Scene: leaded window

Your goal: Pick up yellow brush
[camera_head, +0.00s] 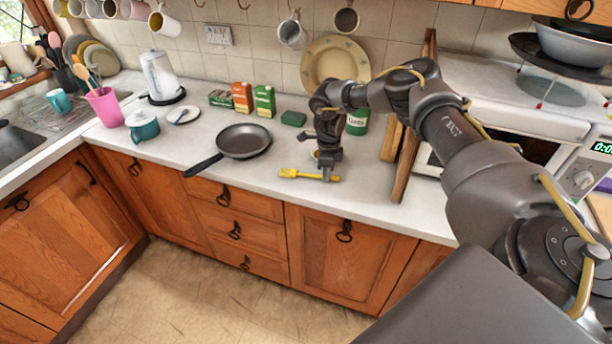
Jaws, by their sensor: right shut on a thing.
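The yellow brush (295,173) lies on or just above the pale worktop near its front edge. Its bristle end points left and its handle runs right under my right gripper (327,174). My right gripper points down and is shut on the brush's handle. The fingers hide part of the handle, and a short yellow end shows to their right. I cannot tell whether the brush touches the worktop. My left gripper is not in view.
A dark frying pan (243,141) sits to the left, its handle toward the front edge. Food boxes (264,101), a green tin (358,122) and a green sponge-like block (293,118) stand behind. Upright wooden boards (405,160) stand close on the right. The front worktop between pan and brush is clear.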

